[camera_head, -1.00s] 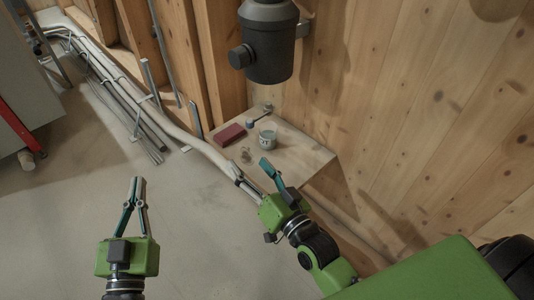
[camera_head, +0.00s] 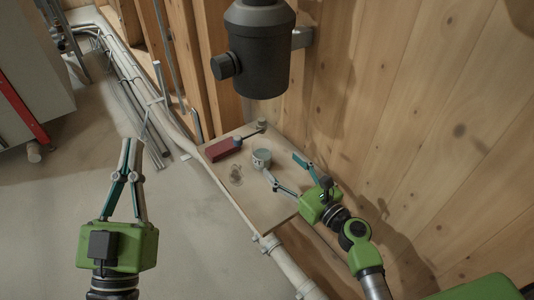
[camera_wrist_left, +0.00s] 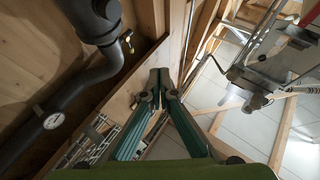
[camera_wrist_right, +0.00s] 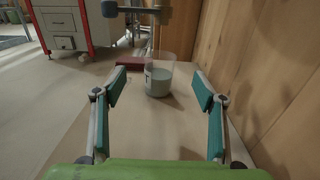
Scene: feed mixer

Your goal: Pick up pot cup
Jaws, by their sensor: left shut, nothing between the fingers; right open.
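The pot cup (camera_head: 261,158) is a small clear cup with pale grey contents. It stands upright on a wooden shelf board (camera_head: 228,188) by the wall. My right gripper (camera_head: 285,173) is open and empty, low over the board, just to the right of the cup. In the right wrist view the cup (camera_wrist_right: 159,78) stands ahead of the open fingers, roughly midway between them and not touched. My left gripper (camera_head: 130,142) is shut and empty, over the floor at the left. Its closed fingers (camera_wrist_left: 159,78) also show in the left wrist view, pointing upward.
A dark red block (camera_head: 223,149) lies left of the cup on the board. A small object with a dark handle (camera_head: 252,132) is behind it. A large black cylinder (camera_head: 262,55) hangs above. The wood wall (camera_head: 420,120) bounds the right; pipes (camera_head: 150,110) run along the left.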

